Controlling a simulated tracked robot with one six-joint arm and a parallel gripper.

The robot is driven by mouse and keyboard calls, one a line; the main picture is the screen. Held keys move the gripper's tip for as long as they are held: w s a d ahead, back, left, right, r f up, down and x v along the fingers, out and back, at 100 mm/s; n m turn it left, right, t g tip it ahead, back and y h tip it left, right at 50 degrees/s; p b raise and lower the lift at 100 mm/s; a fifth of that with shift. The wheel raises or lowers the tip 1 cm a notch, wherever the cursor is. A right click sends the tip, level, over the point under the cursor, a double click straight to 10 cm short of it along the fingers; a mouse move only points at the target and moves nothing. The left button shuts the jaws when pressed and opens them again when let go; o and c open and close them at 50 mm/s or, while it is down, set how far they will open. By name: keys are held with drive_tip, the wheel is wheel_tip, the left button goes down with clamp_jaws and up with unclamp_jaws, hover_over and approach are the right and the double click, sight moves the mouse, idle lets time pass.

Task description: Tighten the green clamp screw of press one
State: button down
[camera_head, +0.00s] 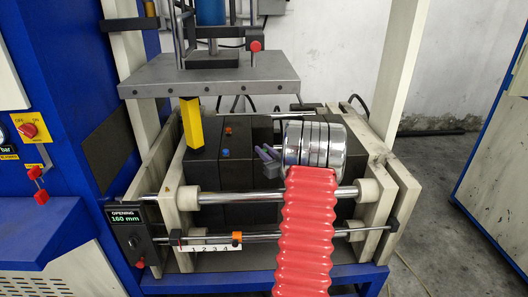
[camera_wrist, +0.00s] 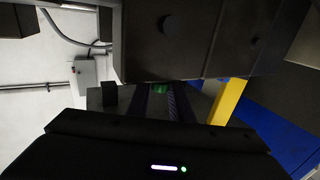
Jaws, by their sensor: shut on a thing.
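The green clamp screw (camera_wrist: 160,87) shows as a small green patch between my fingertips in the wrist view, under the edge of a dark block. My gripper (camera_wrist: 161,100) is shut on it, with one dark finger on each side. In the head view my gripper (camera_head: 264,156) has purple fingers and reaches left against the dark blocks, behind my silver wrist and red ribbed arm cover. The screw is hidden there. The press (camera_head: 178,222) has a cream frame, steel rods and dark blocks (camera_head: 203,165).
A grey plate (camera_head: 210,75) hangs above the blocks, with a yellow post (camera_head: 191,125) below its left side. A display (camera_head: 125,216) reads opening 160 mm. A numbered scale (camera_head: 208,248) lies along the lower rod. Blue cabinets stand on both sides; grey floor is free at right.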

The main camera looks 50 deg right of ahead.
drive_tip(key=shift+a+m+g+h, duration=0.1)
drive_tip(key=shift+m+g+h, duration=0.5)
drive_tip(key=shift+h, duration=0.4)
drive_tip(key=shift+w+m+g+h, duration=0.1)
drive_tip(key=shift+m+g+h, duration=2.15)
drive_tip(key=shift+h, duration=0.55)
drive_tip(key=shift+m+g+h, duration=0.8)
drive_tip(key=shift+m+g, duration=0.4)
drive_tip(key=shift+g, duration=0.3)
drive_tip(key=shift+m+g+h, duration=0.8)
drive_tip(key=shift+m+g, duration=0.35)
drive_tip(key=shift+g, duration=0.6)
drive_tip(key=c, duration=1.6)
unclamp_jaws()
